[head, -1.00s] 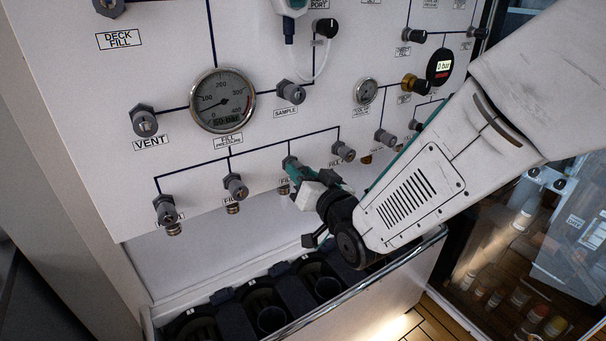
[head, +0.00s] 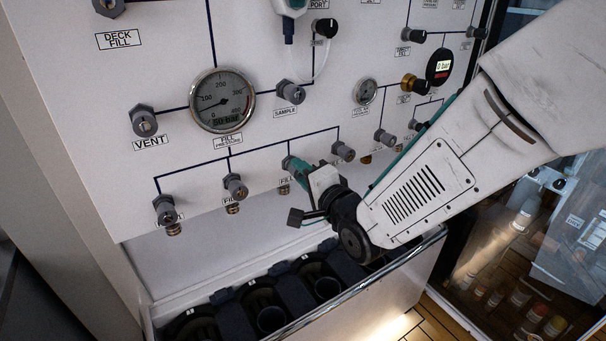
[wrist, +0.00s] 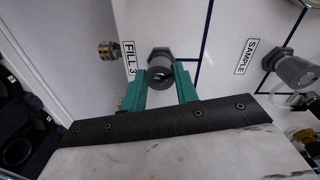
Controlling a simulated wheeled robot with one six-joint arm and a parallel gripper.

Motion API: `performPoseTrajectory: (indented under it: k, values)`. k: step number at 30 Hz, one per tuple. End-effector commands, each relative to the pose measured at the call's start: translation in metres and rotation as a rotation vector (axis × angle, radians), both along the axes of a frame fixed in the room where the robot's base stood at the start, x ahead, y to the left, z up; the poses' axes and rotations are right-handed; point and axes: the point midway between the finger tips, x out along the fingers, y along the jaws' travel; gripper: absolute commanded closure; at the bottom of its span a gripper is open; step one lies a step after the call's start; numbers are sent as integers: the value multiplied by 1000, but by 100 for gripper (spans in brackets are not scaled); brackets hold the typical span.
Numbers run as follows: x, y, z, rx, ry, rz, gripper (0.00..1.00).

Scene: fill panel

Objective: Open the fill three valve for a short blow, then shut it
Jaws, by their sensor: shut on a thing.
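The fill three valve is a grey knob (wrist: 160,72) with a dark face, beside a label (wrist: 129,60) reading FILL 3 in the wrist view. My gripper (wrist: 160,84) has its green fingers on either side of this knob, shut on it. In the head view the gripper (head: 297,167) reaches the third valve (head: 287,161) of the lower row from the right, and its fingers hide most of the knob. The fill pressure gauge (head: 222,100) shows 50 bar on its display.
Other fill valves stand to the left (head: 235,187) and right (head: 343,151) of the held one. The sample valve (head: 290,92) and vent valve (head: 144,121) are above. Below is a rack with dark holders (head: 271,318) behind a metal rail. Brass fittings sit under the valves.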

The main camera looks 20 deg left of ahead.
Motion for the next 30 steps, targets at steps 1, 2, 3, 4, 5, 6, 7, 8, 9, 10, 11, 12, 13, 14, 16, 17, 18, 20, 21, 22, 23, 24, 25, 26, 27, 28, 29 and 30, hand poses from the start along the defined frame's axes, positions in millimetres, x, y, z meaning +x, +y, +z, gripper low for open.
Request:
performPoseTrajectory:
  k: [1, 2, 3, 4, 5, 6, 7, 8, 9, 10, 11, 12, 13, 14, 16, 17, 18, 20, 21, 22, 23, 24, 25, 26, 27, 28, 29, 30]
  values:
    - [0, -1, 0, 28, 33, -1, 93]
    - [0, -1, 0, 45, 53, -2, 93]
    - [0, -1, 0, 69, 80, -1, 93]
    - [0, -1, 0, 86, 100, -1, 93]
    - [0, -1, 0, 103, 120, -1, 93]
    - [0, -1, 0, 124, 145, -1, 93]
    - [0, 0, 0, 139, 163, -1, 93]
    - [0, -1, 0, 155, 181, -1, 93]
    - [0, -1, 0, 174, 203, -1, 93]
    - [0, -1, 0, 189, 219, -1, 93]
    - [0, -1, 0, 200, 234, -1, 93]
    - [1, -1, 0, 217, 253, -1, 93]
    - [1, -1, 0, 229, 267, -2, 93]
    - [1, -1, 0, 239, 279, -2, 93]
    - [1, -1, 0, 262, 305, -1, 93]
    - [1, -1, 0, 269, 314, -1, 93]
    - [1, -1, 0, 279, 326, -2, 93]
    - [1, -1, 0, 291, 340, -2, 93]
    - [1, -1, 0, 298, 348, -1, 93]
    - [1, -1, 0, 303, 354, -2, 93]
    - [1, -1, 0, 306, 357, -1, 93]
    - [1, -1, 0, 310, 362, -1, 93]
    - [1, -1, 0, 313, 365, -1, 93]
    - [1, -1, 0, 315, 367, -2, 93]
    - [1, -1, 0, 317, 370, -1, 93]
    - [1, -1, 0, 318, 371, -1, 93]
    - [1, -1, 0, 319, 373, -1, 93]
    - [1, -1, 0, 319, 373, -1, 93]
